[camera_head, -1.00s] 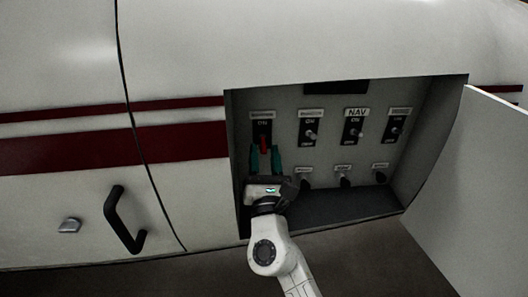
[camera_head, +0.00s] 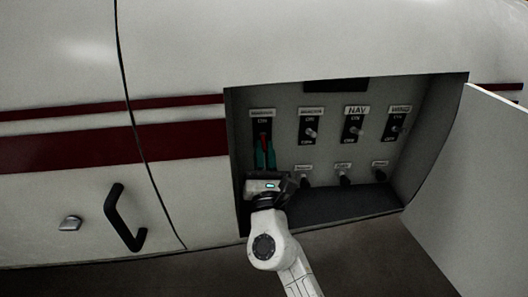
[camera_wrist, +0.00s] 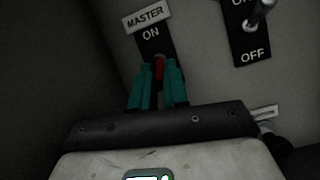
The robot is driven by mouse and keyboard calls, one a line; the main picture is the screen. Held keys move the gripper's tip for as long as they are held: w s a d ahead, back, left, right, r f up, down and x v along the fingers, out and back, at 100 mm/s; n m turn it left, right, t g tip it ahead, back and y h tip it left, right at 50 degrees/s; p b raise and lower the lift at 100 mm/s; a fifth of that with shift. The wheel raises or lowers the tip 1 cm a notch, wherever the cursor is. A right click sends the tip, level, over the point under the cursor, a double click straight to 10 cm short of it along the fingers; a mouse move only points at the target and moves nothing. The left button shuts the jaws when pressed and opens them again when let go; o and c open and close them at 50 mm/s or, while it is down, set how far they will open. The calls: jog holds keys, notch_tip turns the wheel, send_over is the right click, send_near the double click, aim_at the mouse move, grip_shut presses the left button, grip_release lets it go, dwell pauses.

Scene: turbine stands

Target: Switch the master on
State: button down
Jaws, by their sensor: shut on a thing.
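The master switch has a red lever (camera_wrist: 159,70) on a black plate (camera_wrist: 154,42) under a label reading MASTER, with ON marked at the top of the plate. It is the leftmost switch in the recessed panel (camera_head: 283,118) in the head view. My gripper (camera_head: 265,153) reaches into the recess from below. Its two teal fingers are shut on the red lever, one on each side, as the wrist view also shows. The fingers and the gripper body hide the lower part of the plate, so I cannot tell for certain which way the lever points.
Several other toggle switches, including the NAV switch (camera_head: 354,129), stand to the right in the same row. Black knobs (camera_head: 343,179) sit below them. The open panel door (camera_head: 470,180) stands at the right. A black handle (camera_head: 124,218) is on the left body panel.

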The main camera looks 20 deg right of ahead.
jog(key=shift+r, duration=0.1)
jog(key=r+g+p, duration=0.1)
jog(key=p, duration=0.5)
jog(key=shift+s+a+r+y, duration=0.1)
jog(key=shift+r+y, duration=0.05)
jog(key=shift+y, duration=0.25)
jog(key=g+p, duration=0.2)
jog(key=p, duration=0.1)
jog(key=shift+s+r+y, duration=0.1)
jog(key=shift+r+y, duration=0.1)
jog(key=shift+y, duration=0.1)
jog(key=shift+r+g+y+p, duration=0.2)
jog(key=shift+r+g+p, duration=0.1)
jog(key=shift+g, duration=0.45)
jog(key=shift+r+g+y+p, duration=0.2)
jog(key=shift+r+g, duration=0.1)
jog(key=shift+g, duration=0.45)
jog(key=shift+w+r+g+y, duration=0.15)
jog(key=shift+r+g+y, duration=0.15)
jog(key=shift+g, duration=0.45)
jog(key=shift+w+r+g+y, duration=0.2)
jog(key=shift+r+g, duration=0.2)
jog(key=shift+g, duration=0.35)
jog(key=shift+r, duration=0.1)
jog(key=c, duration=1.1)
grip_release()
